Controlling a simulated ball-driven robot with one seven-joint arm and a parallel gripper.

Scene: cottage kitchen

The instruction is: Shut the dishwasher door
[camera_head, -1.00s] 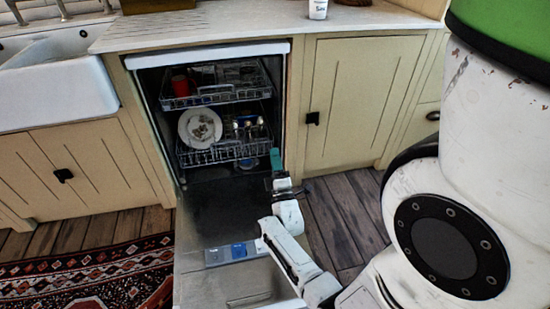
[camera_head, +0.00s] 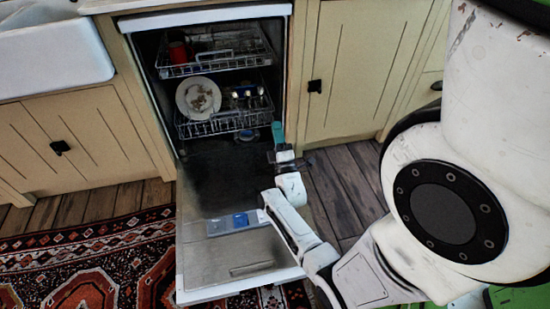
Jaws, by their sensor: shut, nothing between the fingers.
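The dishwasher (camera_head: 208,22) stands open under the counter. Its door (camera_head: 215,265) is lowered towards me, with its inner face up and a detergent panel on it. Inside, the upper rack (camera_head: 215,64) holds a red cup (camera_head: 179,52), and the lower rack (camera_head: 225,122) holds a plate (camera_head: 199,98) and some small items. My white arm reaches in from the lower right, over the door's right edge. My gripper (camera_head: 278,134), with a teal tip, is shut and empty near the door's hinge end, by the opening's right side. Whether it touches the door or rack cannot be told.
A cream cabinet (camera_head: 365,75) stands right of the dishwasher, and a sink cabinet (camera_head: 75,145) stands left. A patterned rug (camera_head: 85,255) lies left of the door and partly beyond its outer edge. Wood floor (camera_head: 345,190) is clear to the right.

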